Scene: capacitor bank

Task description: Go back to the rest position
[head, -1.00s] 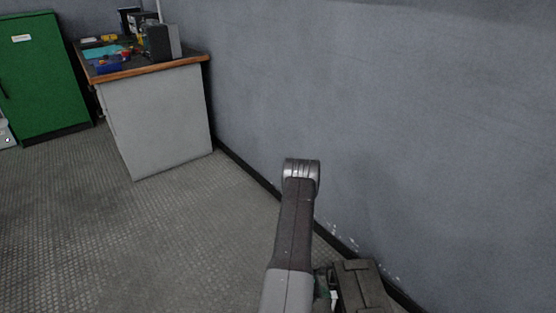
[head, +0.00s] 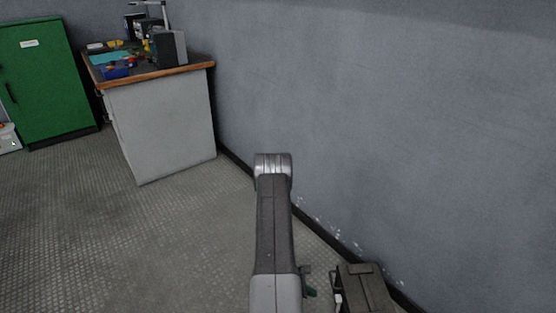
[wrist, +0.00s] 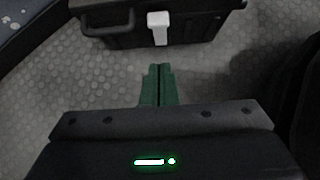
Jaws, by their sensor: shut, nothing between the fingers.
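My gripper (wrist: 159,84) shows in the wrist view with its two green fingers together, shut and empty. It points at the textured floor, with a dark case (wrist: 105,27) just beyond the fingertips. I cannot tell how far above the floor it is. In the head view my arm stands in the lower middle. A bit of green beside the arm's lower end may be my gripper, mostly hidden there.
The dark case also shows in the head view (head: 366,287), at the foot of the grey wall (head: 400,130). A workbench (head: 160,130) with tools stands at the back left, beside a green cabinet (head: 45,90). The floor (head: 80,230) on the left is clear.

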